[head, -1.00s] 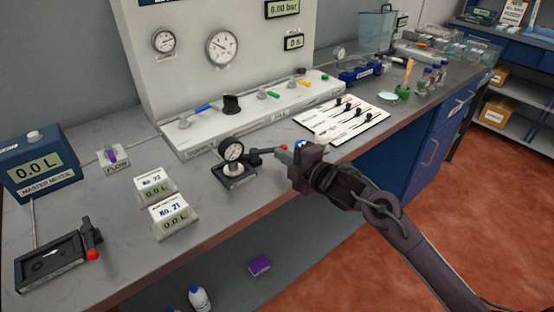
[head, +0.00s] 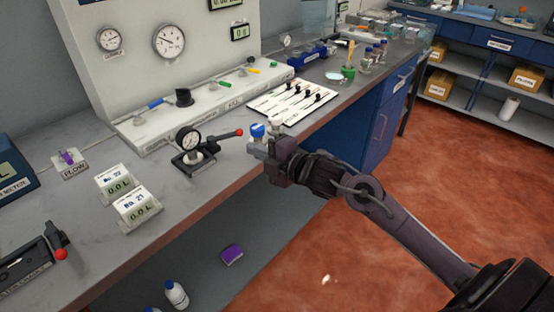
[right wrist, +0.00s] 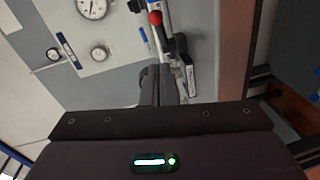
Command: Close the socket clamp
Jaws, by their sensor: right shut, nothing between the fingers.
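The socket clamp (head: 195,158) is a black base near the front of the bench, with a round pressure gauge (head: 187,138) upright in it. Its lever ends in a red knob (head: 239,132) and sticks out to the right. The red knob also shows in the right wrist view (right wrist: 155,17), beyond my fingers. My right gripper (head: 258,152) is shut and empty, to the right of and a little in front of the knob, apart from it. Its fingers also show in the right wrist view (right wrist: 158,85). My left gripper is out of view.
A blue-capped item (head: 257,130) stands just behind my right gripper. A white panel with black sliders (head: 292,98) lies behind it. Two meter blocks (head: 138,212) stand left of the clamp. Another black fixture with a red knob (head: 61,254) is at lower left.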

